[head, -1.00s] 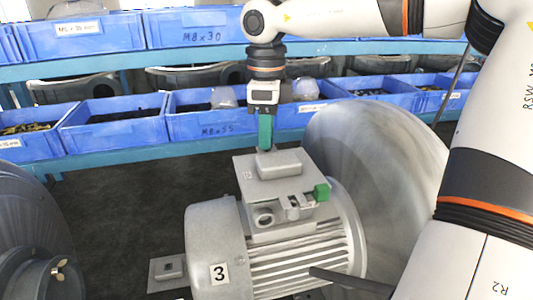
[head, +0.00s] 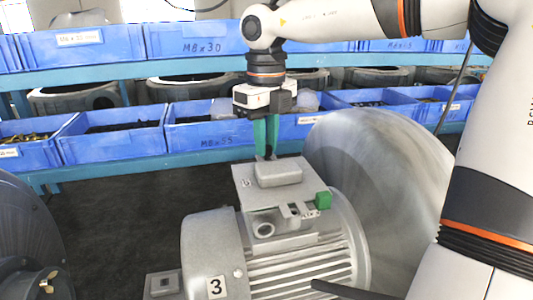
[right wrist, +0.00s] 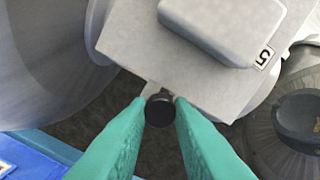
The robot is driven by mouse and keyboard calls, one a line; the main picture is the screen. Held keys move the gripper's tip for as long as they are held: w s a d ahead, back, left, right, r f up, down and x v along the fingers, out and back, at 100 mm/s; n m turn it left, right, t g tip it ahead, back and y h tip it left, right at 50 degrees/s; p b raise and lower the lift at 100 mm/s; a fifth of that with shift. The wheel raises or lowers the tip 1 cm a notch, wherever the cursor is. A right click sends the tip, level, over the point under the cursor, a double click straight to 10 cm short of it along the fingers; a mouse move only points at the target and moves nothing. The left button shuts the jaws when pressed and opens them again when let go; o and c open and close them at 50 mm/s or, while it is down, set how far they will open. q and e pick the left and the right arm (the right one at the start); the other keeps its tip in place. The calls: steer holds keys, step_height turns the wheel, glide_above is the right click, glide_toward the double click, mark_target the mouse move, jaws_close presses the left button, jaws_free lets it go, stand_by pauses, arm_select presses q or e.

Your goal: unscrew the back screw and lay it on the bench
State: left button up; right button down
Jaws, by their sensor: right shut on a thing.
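The grey blower motor (head: 300,268) stands in the middle of the head view, with a terminal box (head: 277,176) on top. My right gripper (head: 266,155) points straight down at the back edge of this box, its two green fingers close together. In the right wrist view the fingers are shut on the back screw (right wrist: 159,110), whose round black head shows between the tips. The screw sits at a small light tab beside the box edge. Its shaft is hidden, so I cannot tell how far it is in. My left gripper is not in view.
A large round grey housing (head: 385,180) stands right of the motor. Blue bins (head: 115,138) line the shelves behind. The dark floor area (head: 130,210) left of the motor looks clear.

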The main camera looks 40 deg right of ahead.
steer(key=n+p, duration=0.2)
steer(key=n, duration=0.1)
steer(key=shift+n, duration=0.4)
steer(key=shift+f, duration=0.1)
steer(key=shift+a+r+p, duration=0.15)
steer(key=shift+r+p, duration=0.2)
steer(key=shift+r, duration=0.35)
steer(key=shift+r, duration=0.15)
steer(key=shift+r+p, duration=1.55)
steer(key=shift+r, duration=0.25)
